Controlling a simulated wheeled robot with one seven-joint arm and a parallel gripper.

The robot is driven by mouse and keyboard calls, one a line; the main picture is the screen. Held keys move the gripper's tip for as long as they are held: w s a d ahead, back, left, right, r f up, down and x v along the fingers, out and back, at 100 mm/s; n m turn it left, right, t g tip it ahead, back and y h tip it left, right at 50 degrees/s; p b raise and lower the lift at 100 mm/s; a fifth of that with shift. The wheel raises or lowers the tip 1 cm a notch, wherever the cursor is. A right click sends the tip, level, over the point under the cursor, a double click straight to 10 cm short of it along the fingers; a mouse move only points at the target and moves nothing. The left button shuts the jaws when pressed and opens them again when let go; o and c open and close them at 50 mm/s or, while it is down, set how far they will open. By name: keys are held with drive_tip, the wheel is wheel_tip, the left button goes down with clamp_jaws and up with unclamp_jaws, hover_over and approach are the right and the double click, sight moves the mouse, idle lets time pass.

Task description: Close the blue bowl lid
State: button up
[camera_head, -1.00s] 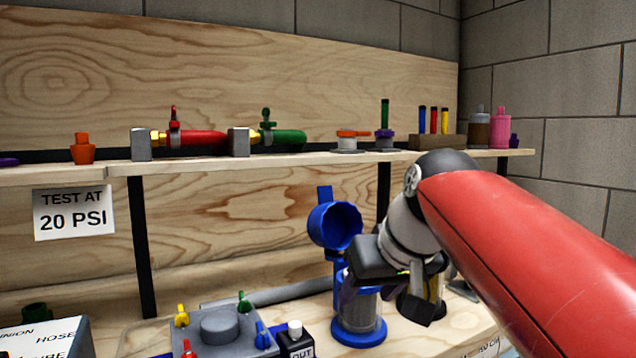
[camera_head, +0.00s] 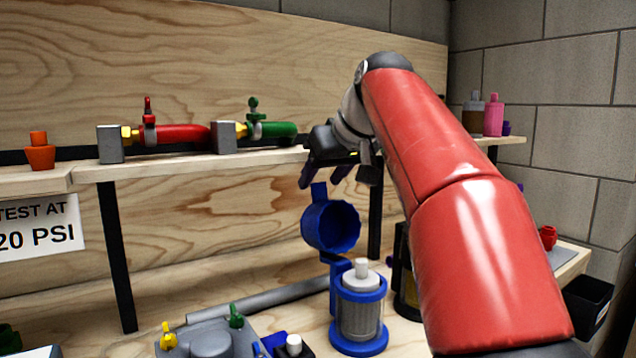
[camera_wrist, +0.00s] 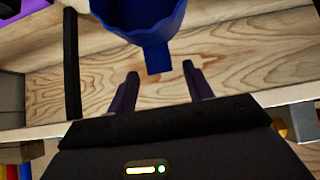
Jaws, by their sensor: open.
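The blue bowl (camera_head: 358,335) stands on the bench with a grey-white filter (camera_head: 361,284) showing inside and above it. Its blue lid (camera_head: 331,225) is tipped up and back, with its hollow side facing out. A flat blue tab (camera_head: 319,192) sticks up from the lid's rim. My gripper (camera_head: 322,177) is open and empty, above the lid near the tab. In the wrist view, the lid (camera_wrist: 140,16) is at the top, and its tab points between the fingertips of my gripper (camera_wrist: 160,72). I cannot tell whether they touch.
The upper shelf (camera_head: 190,168) with red (camera_head: 185,136) and green (camera_head: 275,130) cylinders lies behind and left of my gripper. A grey block with coloured valves (camera_head: 210,340) stands left of the bowl. A dark-based yellow filter (camera_head: 405,280) is close on the right, partly hidden by my arm.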

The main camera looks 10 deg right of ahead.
drive_tip(key=shift+x, duration=1.25)
clamp_jaws()
